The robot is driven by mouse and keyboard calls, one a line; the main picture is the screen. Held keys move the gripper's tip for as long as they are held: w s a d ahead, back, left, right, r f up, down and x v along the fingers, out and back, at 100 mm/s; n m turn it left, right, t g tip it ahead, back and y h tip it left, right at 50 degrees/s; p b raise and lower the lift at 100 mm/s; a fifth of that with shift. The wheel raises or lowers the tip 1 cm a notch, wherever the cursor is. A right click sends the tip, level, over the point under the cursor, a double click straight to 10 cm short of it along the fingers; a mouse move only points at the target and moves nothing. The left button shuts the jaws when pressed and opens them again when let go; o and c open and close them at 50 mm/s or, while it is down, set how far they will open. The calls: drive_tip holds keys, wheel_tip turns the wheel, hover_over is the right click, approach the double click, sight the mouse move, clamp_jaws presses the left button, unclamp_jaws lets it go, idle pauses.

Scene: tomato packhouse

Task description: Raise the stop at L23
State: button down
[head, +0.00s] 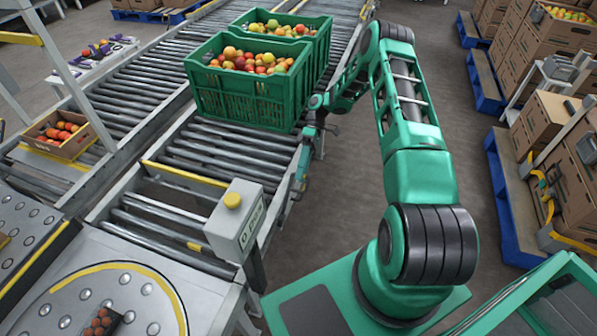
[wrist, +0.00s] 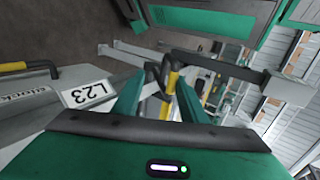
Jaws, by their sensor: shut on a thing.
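The L23 label (wrist: 88,92) is a white plate on a grey housing at the left of the wrist view. Right of it, a yellow and black lever (wrist: 170,92) stands between the fingers of my gripper (wrist: 160,95). The fingers are shut on it. In the head view my gripper (head: 300,178) points down at the right edge of the roller conveyor (head: 215,150), beside the front green crate; the lever is too small to make out there. A yellow bar (head: 185,173) lies across the rollers; I cannot tell whether it belongs to L23.
Two green crates of tomatoes, front (head: 240,100) and rear (head: 320,40), stand on the conveyor. A grey post box (head: 236,222) with a yellow button stands nearer. A cardboard tray of tomatoes (head: 58,150) is at left. Blue pallets (head: 510,205) with boxes line the right; the floor between is clear.

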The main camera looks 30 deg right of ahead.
drive_tip(key=c, duration=2.5)
unclamp_jaws()
drive_tip(key=shift+w+d+f, duration=0.1)
drive_tip(key=shift+w+d, duration=0.05)
drive_tip(key=shift+d, duration=0.25)
drive_tip(key=shift+w+d+f, duration=0.1)
drive_tip(key=shift+w+d, duration=0.05)
drive_tip(key=shift+d, duration=0.25)
drive_tip(key=shift+c, duration=0.2)
drive_tip(key=o, duration=0.9)
drive_tip(key=shift+c, duration=0.4)
drive_tip(key=v, duration=0.9)
drive_tip(key=shift+w+d+r, duration=0.1)
drive_tip(key=shift+w+r, duration=0.1)
drive_tip(key=shift+r, duration=0.05)
drive_tip(key=shift+c, duration=0.5)
drive_tip(key=shift+w+d+r, duration=0.25)
drive_tip(key=shift+w+r, duration=0.05)
drive_tip(key=shift+r, duration=0.05)
